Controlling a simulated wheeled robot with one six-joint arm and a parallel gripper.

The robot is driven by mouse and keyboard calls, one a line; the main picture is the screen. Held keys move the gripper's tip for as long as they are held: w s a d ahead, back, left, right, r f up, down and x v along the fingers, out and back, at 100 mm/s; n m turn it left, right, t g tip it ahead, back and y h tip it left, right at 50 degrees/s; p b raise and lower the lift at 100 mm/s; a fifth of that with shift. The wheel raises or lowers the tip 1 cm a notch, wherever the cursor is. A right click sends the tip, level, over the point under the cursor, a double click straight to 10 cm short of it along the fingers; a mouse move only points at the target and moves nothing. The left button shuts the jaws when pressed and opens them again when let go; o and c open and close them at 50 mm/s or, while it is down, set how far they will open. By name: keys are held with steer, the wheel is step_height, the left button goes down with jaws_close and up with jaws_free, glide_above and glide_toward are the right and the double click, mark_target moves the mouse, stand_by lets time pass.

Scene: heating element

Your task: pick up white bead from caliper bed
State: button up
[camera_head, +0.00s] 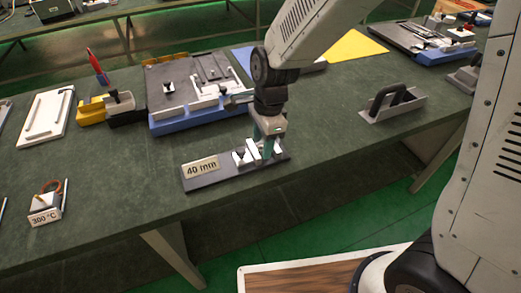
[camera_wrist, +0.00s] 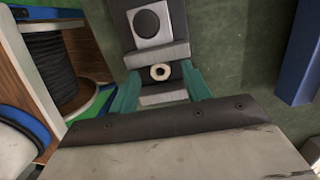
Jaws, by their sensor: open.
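The white bead (camera_wrist: 160,72) is a small ring with a dark hole, seen in the wrist view between two grey blocks of the caliper bed. The caliper bed (camera_head: 212,179) is a dark plate with a "40 mm" label and light upright pieces, near the table's front edge; it also shows in the wrist view (camera_wrist: 178,14). My gripper (camera_wrist: 160,73) is open, with one teal finger on each side of the bead and nothing visibly held. In the head view my gripper (camera_head: 267,147) points down at the bed's right part. I cannot tell the bead apart there.
A blue-based tray (camera_head: 165,125) stands behind the bed. A grey holder with a black handle (camera_head: 392,105) is to the right. A "300 °C" block (camera_head: 44,209) is at left. The green-grey table (camera_head: 120,185) is clear left of the bed.

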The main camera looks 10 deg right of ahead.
steer(key=shift+f, duration=0.65)
jaws_close()
steer(key=shift+r, duration=0.15)
